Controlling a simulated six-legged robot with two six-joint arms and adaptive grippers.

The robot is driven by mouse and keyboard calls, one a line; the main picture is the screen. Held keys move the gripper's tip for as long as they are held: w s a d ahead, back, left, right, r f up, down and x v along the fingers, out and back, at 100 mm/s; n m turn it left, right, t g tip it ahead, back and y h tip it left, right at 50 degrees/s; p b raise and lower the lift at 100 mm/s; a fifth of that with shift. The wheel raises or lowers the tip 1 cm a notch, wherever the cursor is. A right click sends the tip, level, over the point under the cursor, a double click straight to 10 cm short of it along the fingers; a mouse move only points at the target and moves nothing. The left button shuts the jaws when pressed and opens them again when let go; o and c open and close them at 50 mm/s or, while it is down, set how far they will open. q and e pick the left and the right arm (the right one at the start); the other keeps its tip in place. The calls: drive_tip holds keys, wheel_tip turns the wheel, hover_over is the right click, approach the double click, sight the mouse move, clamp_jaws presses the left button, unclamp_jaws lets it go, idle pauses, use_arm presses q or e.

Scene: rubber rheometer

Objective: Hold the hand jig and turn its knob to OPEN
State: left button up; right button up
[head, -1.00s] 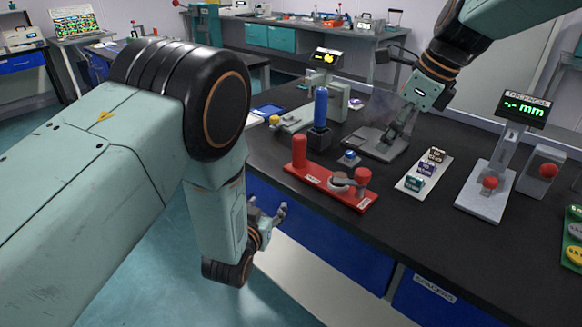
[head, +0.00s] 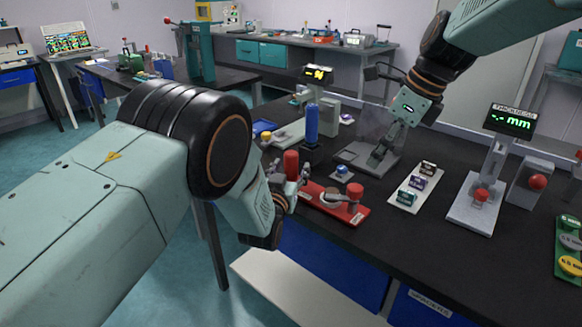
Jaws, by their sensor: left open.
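The hand jig (head: 322,203) is a red plate lying near the front edge of the black bench. An upright red handle (head: 291,165) stands at its left end. A knob with a red top (head: 354,194) and a round metal part sit on its right half. My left gripper (head: 290,178) is open beside the red handle, its fingers overlapping the handle's lower part; I cannot tell if they touch it. My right gripper (head: 380,157) hangs over the grey tray behind the jig, apart from it; its finger opening is unclear.
A blue cylinder on a black base (head: 311,126) stands behind the jig. A small blue button (head: 341,173) lies between jig and grey tray (head: 353,155). A white strip of labelled blocks (head: 430,172) and a thickness gauge (head: 468,212) stand to the right.

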sight(355, 186)
use_arm(q)
drive_tip(key=shift+w, duration=0.65)
use_arm(e)
drive_tip(key=shift+a, duration=0.1)
